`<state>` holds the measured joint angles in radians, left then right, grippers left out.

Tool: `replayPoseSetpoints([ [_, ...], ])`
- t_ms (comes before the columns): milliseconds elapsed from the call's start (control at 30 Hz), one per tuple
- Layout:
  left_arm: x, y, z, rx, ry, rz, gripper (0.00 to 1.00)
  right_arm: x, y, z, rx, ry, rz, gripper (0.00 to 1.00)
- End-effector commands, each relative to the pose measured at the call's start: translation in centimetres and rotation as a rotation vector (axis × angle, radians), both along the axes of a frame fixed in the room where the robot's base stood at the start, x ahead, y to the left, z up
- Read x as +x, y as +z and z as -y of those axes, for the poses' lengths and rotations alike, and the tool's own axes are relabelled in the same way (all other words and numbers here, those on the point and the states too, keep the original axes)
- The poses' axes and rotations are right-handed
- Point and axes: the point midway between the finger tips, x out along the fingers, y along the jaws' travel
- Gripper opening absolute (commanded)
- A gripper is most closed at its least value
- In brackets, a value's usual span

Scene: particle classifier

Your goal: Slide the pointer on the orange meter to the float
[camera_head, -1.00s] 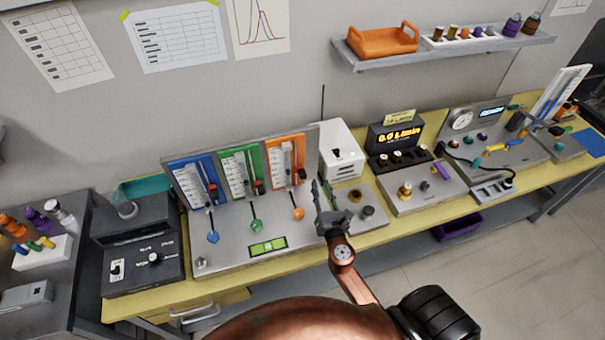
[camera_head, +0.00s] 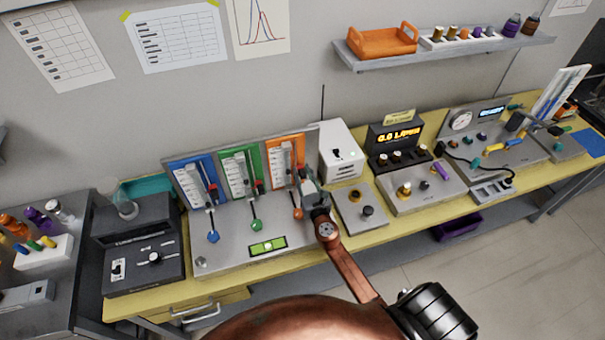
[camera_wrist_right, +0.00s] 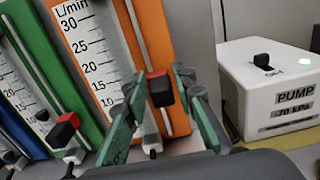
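The orange meter (camera_head: 286,160) is the rightmost of three meters on the grey panel. It fills the middle of the right wrist view (camera_wrist_right: 158,40), with a scale marked L/min. Its red and black pointer (camera_wrist_right: 160,88) sits on a pale vertical slot right of the scale. My right gripper (camera_head: 309,176) is in front of this meter. In the right wrist view its green fingers (camera_wrist_right: 160,80) are open, one on each side of the pointer, with small gaps visible. I cannot make out the orange meter's float; the left finger covers part of the tube. My left gripper is out of view.
The green meter (camera_head: 240,172) and blue meter (camera_head: 195,182) stand to the left. A white pump box (camera_head: 338,150) stands close on the right. Knobs (camera_head: 213,237) stick up below the meters. The panel's front area is mostly clear.

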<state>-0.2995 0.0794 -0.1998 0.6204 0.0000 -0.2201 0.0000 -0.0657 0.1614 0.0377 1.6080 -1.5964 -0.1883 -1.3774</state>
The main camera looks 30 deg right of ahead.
Motion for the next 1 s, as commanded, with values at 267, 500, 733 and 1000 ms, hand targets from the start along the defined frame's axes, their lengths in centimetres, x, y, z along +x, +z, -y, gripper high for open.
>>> replayPoseSetpoints([
  [267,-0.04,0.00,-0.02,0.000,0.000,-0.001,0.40,-0.03,0.01,0.00,0.000,0.000,0.000,0.14],
  [500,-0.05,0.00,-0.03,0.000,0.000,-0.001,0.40,-0.04,0.02,0.00,0.000,0.000,0.000,0.00],
  [733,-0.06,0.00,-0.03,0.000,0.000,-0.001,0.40,-0.05,0.02,0.00,0.000,0.000,0.000,0.00],
  [1000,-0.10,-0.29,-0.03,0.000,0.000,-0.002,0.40,-0.05,-0.34,0.03,-0.001,0.000,0.000,0.00],
])
